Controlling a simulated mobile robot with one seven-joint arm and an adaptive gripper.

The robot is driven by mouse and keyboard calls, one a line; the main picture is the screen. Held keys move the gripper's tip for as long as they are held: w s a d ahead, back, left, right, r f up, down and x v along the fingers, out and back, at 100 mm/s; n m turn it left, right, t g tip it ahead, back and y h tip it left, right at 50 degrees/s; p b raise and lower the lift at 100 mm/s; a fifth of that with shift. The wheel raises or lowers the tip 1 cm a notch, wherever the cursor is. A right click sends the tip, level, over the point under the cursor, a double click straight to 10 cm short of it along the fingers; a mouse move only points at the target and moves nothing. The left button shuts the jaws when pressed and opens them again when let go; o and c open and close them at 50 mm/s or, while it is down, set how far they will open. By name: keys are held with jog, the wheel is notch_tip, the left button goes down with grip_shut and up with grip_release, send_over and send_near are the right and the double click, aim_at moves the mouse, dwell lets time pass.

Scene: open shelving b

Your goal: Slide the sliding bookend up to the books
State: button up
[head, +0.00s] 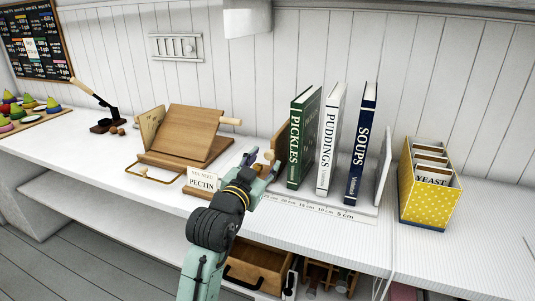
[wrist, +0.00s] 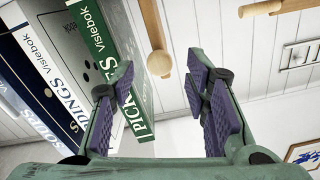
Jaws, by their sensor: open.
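The sliding bookend (head: 279,142) is a brown upright panel just left of the green PICKLES book (head: 301,145). A round wooden knob (wrist: 159,64) sticks out from its edge. The white PUDDINGS book (head: 329,145) and navy SOUPS book (head: 361,150) stand upright to the right, with gaps between the books. My gripper (head: 260,163) is open and empty, in front of the bookend. In the wrist view the knob lies ahead of the gap between my purple-padded fingers (wrist: 160,98), which do not touch it. A narrow gap shows between bookend and PICKLES.
A wooden book stand (head: 185,135) and a PECTIN card (head: 201,180) are left of my gripper. A white end panel (head: 383,165) stands right of SOUPS, then a yellow YEAST box (head: 430,190). A centimetre scale (head: 330,211) runs along the front. An open drawer (head: 258,268) is below.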

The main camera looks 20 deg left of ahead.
aim_at(271, 148)
jog(key=shift+w, duration=1.3)
jog(key=shift+c, duration=0.3)
grip_shut()
jog(key=shift+d, duration=0.15)
